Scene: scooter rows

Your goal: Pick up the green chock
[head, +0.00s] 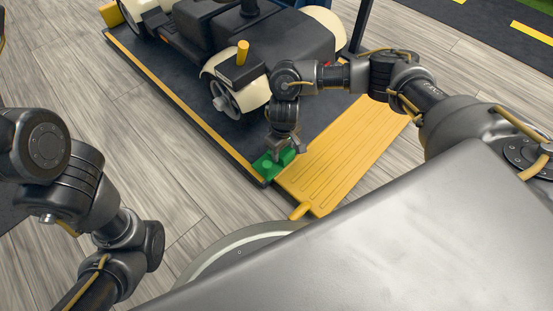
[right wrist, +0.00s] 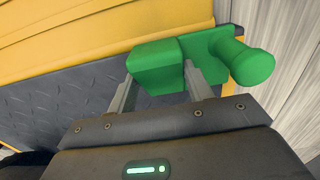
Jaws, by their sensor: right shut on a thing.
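The green chock (head: 269,165) is at the near corner of the dark platform, beside the yellow ramp. In the right wrist view the chock (right wrist: 156,65) shows a block part and a rounded knob on its right. My right gripper (head: 286,148) reaches down from above and is shut on the block part, with one finger on each side (right wrist: 160,85). Whether the chock touches the platform is hard to tell. My left arm is at the left of the head view, but its gripper is not visible.
The dark platform (head: 185,95) has a yellow edge strip and bears a scooter (head: 240,50) with a grey wheel close to my right gripper. The yellow ramp (head: 345,150) lies to the right of the chock. The wooden floor (head: 130,160) at the left is clear.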

